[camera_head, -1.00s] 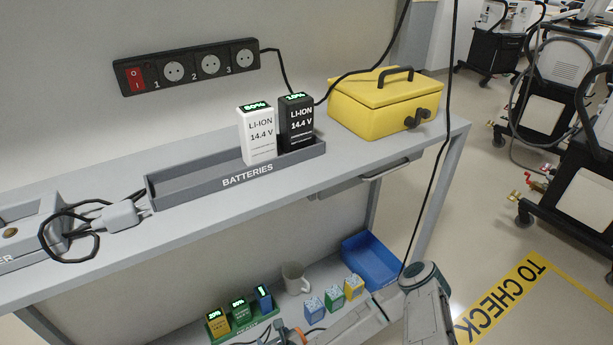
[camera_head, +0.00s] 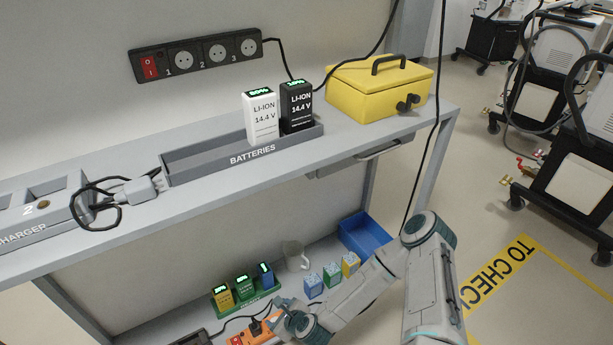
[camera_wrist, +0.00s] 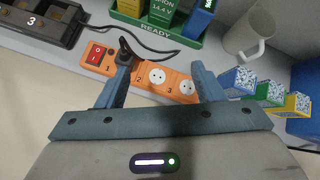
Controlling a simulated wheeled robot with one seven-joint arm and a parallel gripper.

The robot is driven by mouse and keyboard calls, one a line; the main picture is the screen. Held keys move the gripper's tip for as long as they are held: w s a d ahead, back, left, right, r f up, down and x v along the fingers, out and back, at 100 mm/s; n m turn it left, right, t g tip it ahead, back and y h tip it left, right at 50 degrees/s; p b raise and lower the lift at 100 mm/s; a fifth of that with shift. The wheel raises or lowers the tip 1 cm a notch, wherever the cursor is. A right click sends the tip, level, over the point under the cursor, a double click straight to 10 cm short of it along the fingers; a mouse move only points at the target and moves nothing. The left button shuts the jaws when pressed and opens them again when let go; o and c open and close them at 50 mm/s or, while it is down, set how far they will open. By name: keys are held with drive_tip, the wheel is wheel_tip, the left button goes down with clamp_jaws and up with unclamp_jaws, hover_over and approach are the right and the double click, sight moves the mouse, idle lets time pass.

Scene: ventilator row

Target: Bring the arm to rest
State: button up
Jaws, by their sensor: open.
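My gripper shows in the wrist view (camera_wrist: 165,85) with its two blue-grey fingers spread apart and nothing held between them. Beyond the fingers lies an orange power strip (camera_wrist: 178,84) with a red switch and a black plug at its left part. In the head view my arm reaches down to the lower shelf, and the orange power strip (camera_head: 262,335) shows partly behind my wrist at the bottom. The fingertips are hidden in the head view. I cannot tell whether the fingers touch the strip.
A green READY tray (camera_head: 247,300) with batteries, a mug (camera_head: 296,257), small boxes (camera_head: 331,275) and a blue bin (camera_head: 366,238) stand on the lower shelf. Above are the grey BATTERIES tray (camera_head: 200,166) and a yellow case (camera_head: 378,90).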

drive_tip(key=w+d+r+n+g+h+p, duration=0.1)
drive_tip(key=d+r+n+p, duration=0.4)
drive_tip(key=r, duration=0.7)
drive_tip(key=w+d+r+n+g+h+p, duration=0.1)
drive_tip(key=d+r+n+h+p, duration=0.15)
drive_tip(key=d+r+n, duration=0.65)
drive_tip(key=w+d+r+n+g+h+p, duration=0.1)
drive_tip(key=d+r+n+g+p, duration=0.3)
drive_tip(key=r, duration=1.1)
drive_tip(key=s+d+r+n+p, duration=0.1)
drive_tip(key=s+r, duration=0.4)
drive_tip(key=r, duration=0.5)
drive_tip(key=s+d+r+n+t+h+p, duration=0.1)
drive_tip(key=s+r+p, duration=0.4)
drive_tip(key=r, duration=0.5)
drive_tip(key=s+d+r+n+p, duration=0.3)
drive_tip(key=s+r, duration=0.3)
drive_tip(key=r, duration=0.4)
drive_tip(key=shift+s+r+n+t+h, duration=0.2)
drive_tip(key=shift+r+n+t+h, duration=0.1)
drive_tip(key=shift+n+t+h, duration=0.15)
